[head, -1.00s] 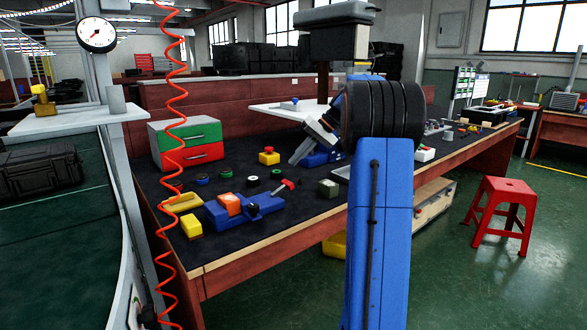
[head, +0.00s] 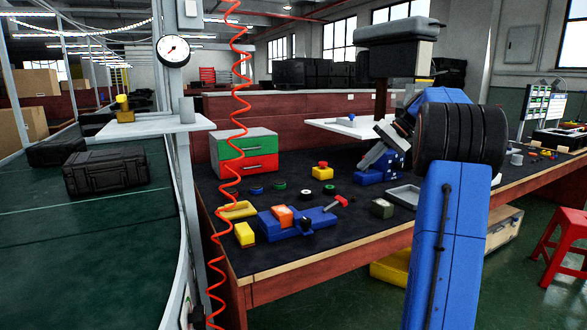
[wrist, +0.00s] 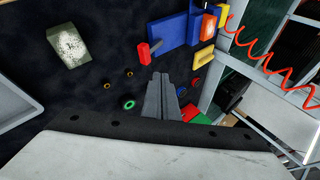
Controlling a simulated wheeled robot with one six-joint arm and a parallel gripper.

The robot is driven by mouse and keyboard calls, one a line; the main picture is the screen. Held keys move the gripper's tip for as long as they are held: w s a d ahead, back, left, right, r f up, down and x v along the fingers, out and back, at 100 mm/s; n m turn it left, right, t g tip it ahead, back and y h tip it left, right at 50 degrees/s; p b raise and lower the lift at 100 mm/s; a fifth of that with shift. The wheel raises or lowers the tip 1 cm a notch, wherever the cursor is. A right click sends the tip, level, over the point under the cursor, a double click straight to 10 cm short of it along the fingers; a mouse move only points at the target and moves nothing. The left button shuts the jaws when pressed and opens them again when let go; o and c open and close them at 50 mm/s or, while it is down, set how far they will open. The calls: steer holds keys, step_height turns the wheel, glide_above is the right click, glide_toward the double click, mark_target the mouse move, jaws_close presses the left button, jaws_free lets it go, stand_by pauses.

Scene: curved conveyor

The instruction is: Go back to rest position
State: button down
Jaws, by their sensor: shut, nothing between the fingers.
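My gripper (wrist: 163,97) shows in the wrist view as two grey fingers pressed together, with nothing between them. It hangs above the dark mat of the workbench (wrist: 105,95), apart from the things on it. In the head view my blue arm stands at the right, in front of the bench, and the gripper itself is hidden behind the arm or too unclear to make out.
The workbench (head: 330,255) holds a blue fixture with an orange block (head: 283,217), a yellow block (head: 244,234), a red-and-green drawer box (head: 247,155) and small rings. A conveyor (head: 100,250) with black cases (head: 105,171) is at left. A coiled red hose (head: 238,110) hangs between. A red stool (head: 568,240) stands right.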

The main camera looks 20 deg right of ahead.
steer(key=s+a+f+h, duration=0.1)
steer(key=s+a, duration=0.4)
steer(key=a, duration=0.3)
steer(key=s+a+f+g+h, duration=0.1)
steer(key=s+a, duration=0.3)
steer(key=a, duration=0.4)
steer(key=s+a+f+h, duration=0.1)
steer(key=s+a, duration=0.4)
steer(key=a, duration=0.4)
steer(key=s+a+f+n+h, duration=0.1)
steer(key=s+a+f, duration=0.2)
steer(key=s+f, duration=0.2)
steer(key=s+a+f+n+t+h, duration=0.1)
steer(key=s+a+f, duration=0.2)
steer(key=s, duration=0.7)
steer(key=s+a+f+n+h, duration=0.1)
steer(key=s+a+f, duration=0.2)
steer(key=s+f, duration=0.4)
steer(key=shift+s+a+f+h, duration=0.3)
steer(key=shift+a+f+h, duration=0.1)
steer(key=shift+f, duration=0.15)
